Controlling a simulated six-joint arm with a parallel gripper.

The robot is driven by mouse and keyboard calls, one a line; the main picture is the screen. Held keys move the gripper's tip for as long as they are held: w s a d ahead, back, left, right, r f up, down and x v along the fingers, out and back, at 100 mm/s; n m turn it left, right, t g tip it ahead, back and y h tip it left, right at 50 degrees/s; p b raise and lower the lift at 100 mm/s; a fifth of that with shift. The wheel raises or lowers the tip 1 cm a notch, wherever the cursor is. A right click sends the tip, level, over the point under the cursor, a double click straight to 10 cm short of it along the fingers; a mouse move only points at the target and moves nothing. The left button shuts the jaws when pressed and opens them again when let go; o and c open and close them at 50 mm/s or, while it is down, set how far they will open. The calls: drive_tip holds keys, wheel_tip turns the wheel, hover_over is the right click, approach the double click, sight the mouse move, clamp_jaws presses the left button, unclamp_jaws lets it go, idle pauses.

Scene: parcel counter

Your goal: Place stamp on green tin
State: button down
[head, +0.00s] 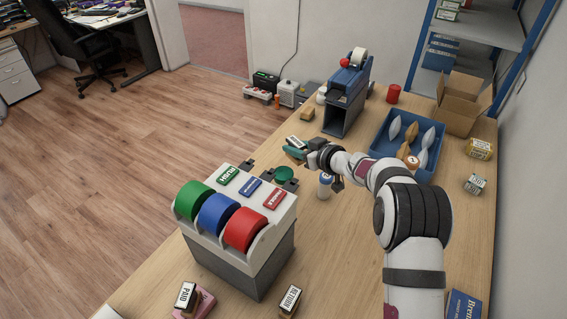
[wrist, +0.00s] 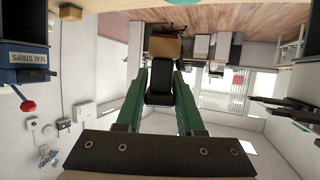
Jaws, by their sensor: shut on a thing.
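My gripper (head: 292,151) has green fingers and is shut on a stamp (head: 297,141) with a pale label, held over the counter. In the wrist view the stamp (wrist: 160,78) is a dark body with a wooden block at its far end, between the fingers of my gripper (wrist: 162,68). The green tin (head: 283,173) is round and sits beside the tape-roll stand, below the gripper in the head view. The gap between stamp and tin is hard to judge.
A stand with green, blue and red rolls (head: 217,215) is close by. A blue tray (head: 381,143) with pale pieces, a blue-grey machine (head: 346,100) and a small bottle (head: 325,187) are around the arm. PAID (head: 186,296) and RETURN (head: 290,299) stamps stand in front.

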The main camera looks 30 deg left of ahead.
drive_tip(key=a+f, duration=0.2)
drive_tip(key=a, duration=0.1)
drive_tip(key=shift+s+a+f, duration=0.35)
drive_tip(key=shift+f, duration=1.9)
drive_tip(key=c, duration=0.5)
unclamp_jaws()
